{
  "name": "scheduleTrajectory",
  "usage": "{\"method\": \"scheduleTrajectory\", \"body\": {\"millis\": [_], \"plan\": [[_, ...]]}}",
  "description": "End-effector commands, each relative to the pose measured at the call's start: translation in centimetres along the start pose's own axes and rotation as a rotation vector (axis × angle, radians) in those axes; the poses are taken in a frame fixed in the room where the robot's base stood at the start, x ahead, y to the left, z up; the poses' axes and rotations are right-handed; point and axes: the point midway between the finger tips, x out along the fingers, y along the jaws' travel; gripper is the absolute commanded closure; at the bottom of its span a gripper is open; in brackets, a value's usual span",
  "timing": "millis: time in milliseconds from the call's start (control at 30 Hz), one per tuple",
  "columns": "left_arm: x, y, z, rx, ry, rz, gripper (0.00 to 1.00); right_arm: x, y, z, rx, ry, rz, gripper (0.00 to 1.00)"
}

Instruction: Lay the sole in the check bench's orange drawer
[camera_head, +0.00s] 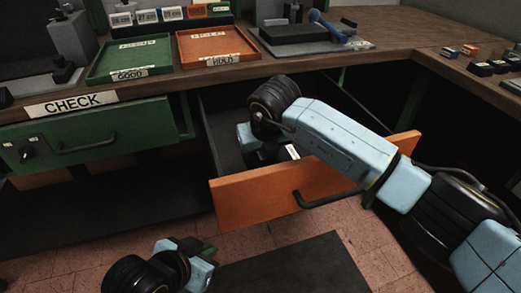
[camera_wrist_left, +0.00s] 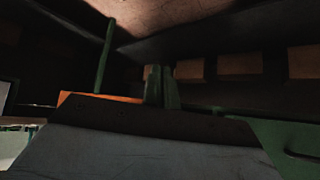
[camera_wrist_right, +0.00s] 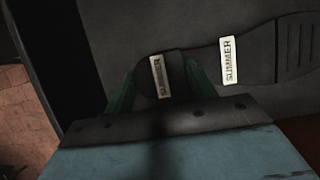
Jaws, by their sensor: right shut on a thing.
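The orange drawer (camera_head: 245,204) of the check bench stands pulled out, and its inside is dark. My right arm reaches over its front, with the right gripper (camera_wrist_right: 160,82) down inside. In the right wrist view, that gripper is shut on the dark sole (camera_wrist_right: 262,55) at its narrower end, one finger on each side. The sole carries two white SUMMER labels and lies flat at or just above the drawer floor; I cannot tell which. In the head view my arm mostly hides it. My left gripper (camera_wrist_left: 161,87) is empty, fingers close together, low in front of the bench.
A green GOOD tray (camera_head: 130,57) and an orange HOLD tray (camera_head: 216,44) stand on the bench top above. A closed green drawer (camera_head: 90,135) is at the left under the CHECK sign (camera_head: 70,105). A dark mat (camera_head: 292,270) lies on the tiled floor.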

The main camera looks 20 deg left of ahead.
Motion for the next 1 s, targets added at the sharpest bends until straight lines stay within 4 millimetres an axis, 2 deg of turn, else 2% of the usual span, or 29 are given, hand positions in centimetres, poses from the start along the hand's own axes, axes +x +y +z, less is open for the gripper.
{"method": "scheduleTrajectory", "body": {"millis": [200,233,400,767,1000], "plan": [[0.0,0.1,-0.5,0.001,0.025,0.003,1.0,0.0,0.0,0.0,0.0,-0.001,-0.001,0.72],[0.0,0.1,-0.5,0.001,0.025,0.003,1.0,0.1,0.0,0.0,0.0,0.0,0.0,0.42],[0.0,0.1,-0.5,0.001,0.023,0.004,1.0,0.1,0.0,0.0,0.0,0.0,0.0,0.22],[-0.1,0.1,-0.2,0.001,0.003,0.003,1.0,-0.1,0.0,0.1,0.0,0.0,0.0,0.22],[-1.2,-0.6,3.3,-0.006,-0.197,-0.014,1.0,-1.2,0.0,0.5,0.0,-0.001,0.001,0.22]]}}
